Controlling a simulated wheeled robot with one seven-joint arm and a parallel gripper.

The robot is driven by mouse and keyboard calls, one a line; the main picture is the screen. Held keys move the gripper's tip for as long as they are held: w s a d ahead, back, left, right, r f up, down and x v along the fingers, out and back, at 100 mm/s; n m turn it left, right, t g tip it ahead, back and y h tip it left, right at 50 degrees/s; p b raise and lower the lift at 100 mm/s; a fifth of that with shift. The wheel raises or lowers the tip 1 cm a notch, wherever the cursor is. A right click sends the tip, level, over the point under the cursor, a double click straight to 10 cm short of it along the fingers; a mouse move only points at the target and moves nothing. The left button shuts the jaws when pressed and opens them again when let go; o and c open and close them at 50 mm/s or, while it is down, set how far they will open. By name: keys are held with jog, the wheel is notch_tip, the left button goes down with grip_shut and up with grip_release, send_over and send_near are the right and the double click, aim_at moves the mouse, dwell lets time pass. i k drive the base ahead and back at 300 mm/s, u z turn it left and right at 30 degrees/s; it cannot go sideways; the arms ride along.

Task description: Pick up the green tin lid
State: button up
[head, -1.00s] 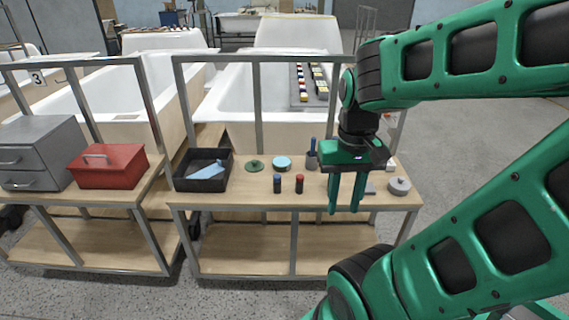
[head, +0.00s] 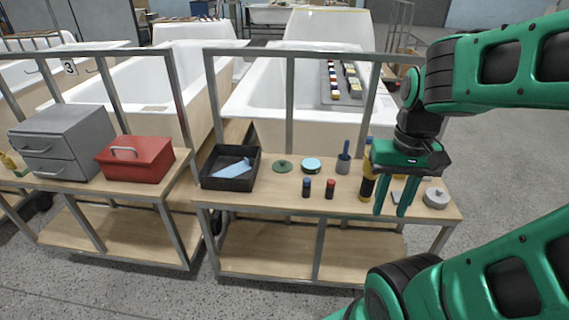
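The green tin lid (head: 282,166) is a small dark green disc with a knob on top. It lies on the wooden top of the right-hand bench, between the black tray and a light blue round tin. My gripper (head: 393,211) hangs over the right part of that bench, well to the right of the lid. Its two green fingers point down and stand apart with nothing between them.
Around the lid are a black tray (head: 231,183) with a light blue item, the light blue tin (head: 311,165), two small dark cylinders (head: 306,187), a grey cup (head: 343,163) and a grey round lid (head: 435,198). A metal frame (head: 290,110) rises along the bench's back.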

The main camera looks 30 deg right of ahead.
aim_at(282, 166)
jog(key=i, duration=0.85)
jog(key=u, duration=0.1)
